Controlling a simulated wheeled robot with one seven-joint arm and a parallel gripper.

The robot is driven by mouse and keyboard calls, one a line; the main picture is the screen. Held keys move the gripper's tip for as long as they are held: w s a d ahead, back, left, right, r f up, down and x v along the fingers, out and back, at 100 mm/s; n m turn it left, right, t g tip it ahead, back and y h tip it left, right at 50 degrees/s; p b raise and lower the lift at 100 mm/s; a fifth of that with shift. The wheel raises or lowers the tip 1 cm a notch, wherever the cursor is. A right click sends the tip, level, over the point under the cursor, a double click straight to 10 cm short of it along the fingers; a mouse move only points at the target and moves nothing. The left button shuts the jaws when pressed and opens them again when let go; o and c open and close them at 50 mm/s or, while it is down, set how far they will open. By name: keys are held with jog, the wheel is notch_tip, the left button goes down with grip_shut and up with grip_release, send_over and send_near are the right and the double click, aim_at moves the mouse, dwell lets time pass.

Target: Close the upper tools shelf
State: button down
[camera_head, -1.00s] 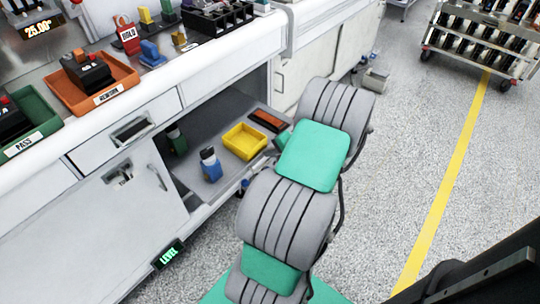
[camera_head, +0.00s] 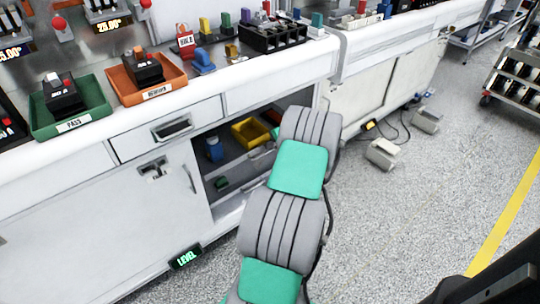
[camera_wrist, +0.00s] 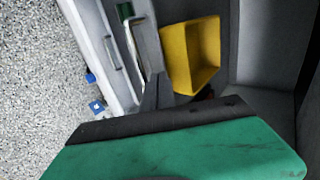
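The upper tools shelf (camera_head: 232,160) is a grey shelf inside the open white cabinet under the bench. A yellow bin (camera_head: 250,132) and a blue tool (camera_head: 214,149) stand on it. It appears to sit mostly within the cabinet opening, but my arm hides its right part. The yellow bin also shows close up in the wrist view (camera_wrist: 190,55). My gripper lies behind my arm links in the head view, near the shelf's right side. In the wrist view, a green and black part of my gripper (camera_wrist: 170,125) fills the bottom; its fingers cannot be made out clearly.
A lower shelf holds a small green item (camera_head: 222,183). The cabinet door (camera_head: 150,215) with a handle is left of the opening, below a drawer (camera_head: 168,128). Green PASS (camera_head: 97,124) and orange REWORK (camera_head: 175,92) trays stand on the bench.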

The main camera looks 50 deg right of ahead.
aim_at(252, 134)
jog(key=w+d, duration=0.1)
jog(key=w, duration=0.1)
jog(key=w+b, duration=0.1)
jog(key=w, duration=0.2)
jog(key=w+d, duration=0.1)
jog(key=w, duration=0.2)
jog(key=shift+w+d+f+b, duration=0.1)
jog(key=shift+w+d+b, duration=0.05)
jog(key=shift+d+b, duration=0.2)
jog(key=shift+w, duration=0.35)
jog(key=shift+r, duration=0.2)
jog(key=shift+w+r, duration=0.1)
jog(key=shift+w, duration=0.05)
